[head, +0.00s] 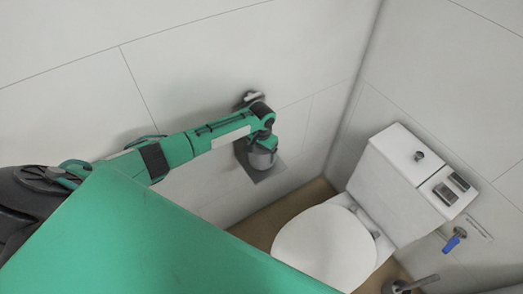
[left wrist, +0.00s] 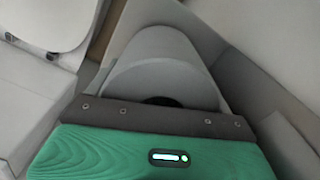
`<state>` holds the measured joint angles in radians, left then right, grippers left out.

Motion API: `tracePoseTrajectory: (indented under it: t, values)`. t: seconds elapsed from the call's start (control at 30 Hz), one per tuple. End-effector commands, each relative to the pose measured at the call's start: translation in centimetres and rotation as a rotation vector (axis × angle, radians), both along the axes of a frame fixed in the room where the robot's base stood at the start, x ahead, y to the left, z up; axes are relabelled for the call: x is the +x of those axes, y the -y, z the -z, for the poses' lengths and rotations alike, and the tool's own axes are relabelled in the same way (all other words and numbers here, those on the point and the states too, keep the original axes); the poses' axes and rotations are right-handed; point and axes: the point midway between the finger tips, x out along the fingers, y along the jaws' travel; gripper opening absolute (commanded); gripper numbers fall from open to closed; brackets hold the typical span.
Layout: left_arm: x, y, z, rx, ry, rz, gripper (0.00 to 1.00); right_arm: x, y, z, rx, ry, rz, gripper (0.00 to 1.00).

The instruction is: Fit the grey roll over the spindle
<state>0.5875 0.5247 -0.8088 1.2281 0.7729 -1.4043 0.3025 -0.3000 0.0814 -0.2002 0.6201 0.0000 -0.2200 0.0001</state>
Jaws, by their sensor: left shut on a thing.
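The grey roll (head: 262,159) is at the end of my left arm, close to the wall. In the left wrist view the grey roll (left wrist: 165,62) fills the middle, with a dark opening at its near edge. My left gripper (head: 263,146) is shut on it; its green body (left wrist: 160,152) covers the lower part of the wrist view, and the fingertips are hard to make out. I cannot make out the spindle, nor tell whether the roll is around it. My right gripper is not in view.
A flat grey plate (head: 270,172) lies just below or behind the roll. A small fixture (head: 249,97) is on the wall behind my arm. A white toilet (head: 325,245) with its tank (head: 400,170) stands to the right. A brush handle (head: 415,283) is at the lower right.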

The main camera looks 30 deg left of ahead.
Motion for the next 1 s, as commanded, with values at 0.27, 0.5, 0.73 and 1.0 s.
tracePoseTrajectory:
  t: [0.27, 0.5, 0.73, 1.0]
  values:
    - [0.0, 0.0, 0.6, 0.0, 0.0, 0.0, 0.6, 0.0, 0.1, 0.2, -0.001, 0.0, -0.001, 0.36]
    - [0.0, 0.0, 1.1, 0.001, 0.0, -0.001, 0.6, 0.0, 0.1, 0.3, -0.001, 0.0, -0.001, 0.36]
    - [0.0, -0.1, 1.5, 0.001, 0.0, 0.0, 0.6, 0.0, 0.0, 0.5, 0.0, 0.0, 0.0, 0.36]
    - [0.0, 0.0, 1.9, 0.0, 0.0, 0.0, 0.6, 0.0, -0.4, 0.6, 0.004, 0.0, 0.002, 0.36]
